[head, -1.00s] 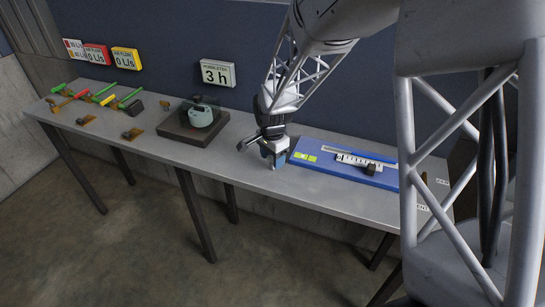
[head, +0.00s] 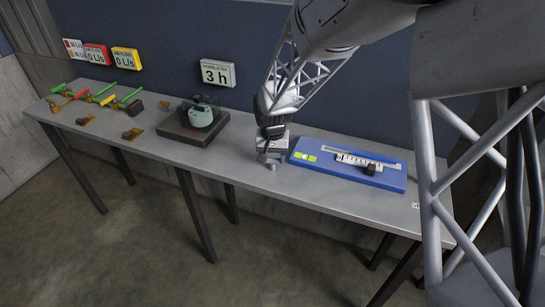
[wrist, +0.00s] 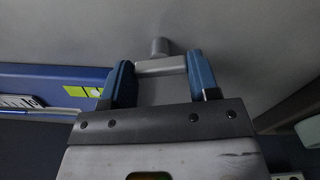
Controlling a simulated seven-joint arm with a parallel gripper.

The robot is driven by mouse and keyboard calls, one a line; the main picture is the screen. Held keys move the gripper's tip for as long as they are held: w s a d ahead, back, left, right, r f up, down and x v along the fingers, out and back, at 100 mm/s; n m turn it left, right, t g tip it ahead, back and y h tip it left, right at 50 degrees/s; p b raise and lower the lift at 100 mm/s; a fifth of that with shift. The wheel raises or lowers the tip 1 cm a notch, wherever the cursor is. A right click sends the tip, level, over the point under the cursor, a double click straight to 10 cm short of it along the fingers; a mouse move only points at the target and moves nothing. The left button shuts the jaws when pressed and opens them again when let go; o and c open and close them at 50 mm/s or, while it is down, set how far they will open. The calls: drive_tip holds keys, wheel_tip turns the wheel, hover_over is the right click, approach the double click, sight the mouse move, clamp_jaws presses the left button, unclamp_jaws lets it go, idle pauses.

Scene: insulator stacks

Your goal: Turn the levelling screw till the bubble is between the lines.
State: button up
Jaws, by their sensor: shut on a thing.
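My gripper (head: 268,158) is low over the table, just left of the blue board (head: 385,178). In the wrist view its two blue fingers (wrist: 161,66) are shut on the ends of a pale grey bar, which I take to be the levelling screw's grip (wrist: 160,68). A short grey cylinder (wrist: 160,46) shows just beyond the bar. In the head view my gripper mostly hides the screw. A yellow-green level vial (head: 305,157) lies at the board's left end. It also shows in the wrist view (wrist: 82,91), partly behind a finger. The bubble's place between the lines is too small to tell.
A ruler-like scale (head: 355,160) and a small dark block (head: 371,169) are on the board. Left of my gripper stands a teal pot (head: 200,115) on a dark base (head: 172,128). Coloured valve handles (head: 100,90) are at the far left. The table front is clear.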

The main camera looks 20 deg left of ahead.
drive_tip(key=n, duration=0.5)
drive_tip(key=shift+r+n, duration=0.1)
drive_tip(key=shift+n, duration=0.2)
drive_tip(key=n, duration=0.5)
drive_tip(key=o, duration=0.9)
drive_tip(key=shift+r, duration=3.85)
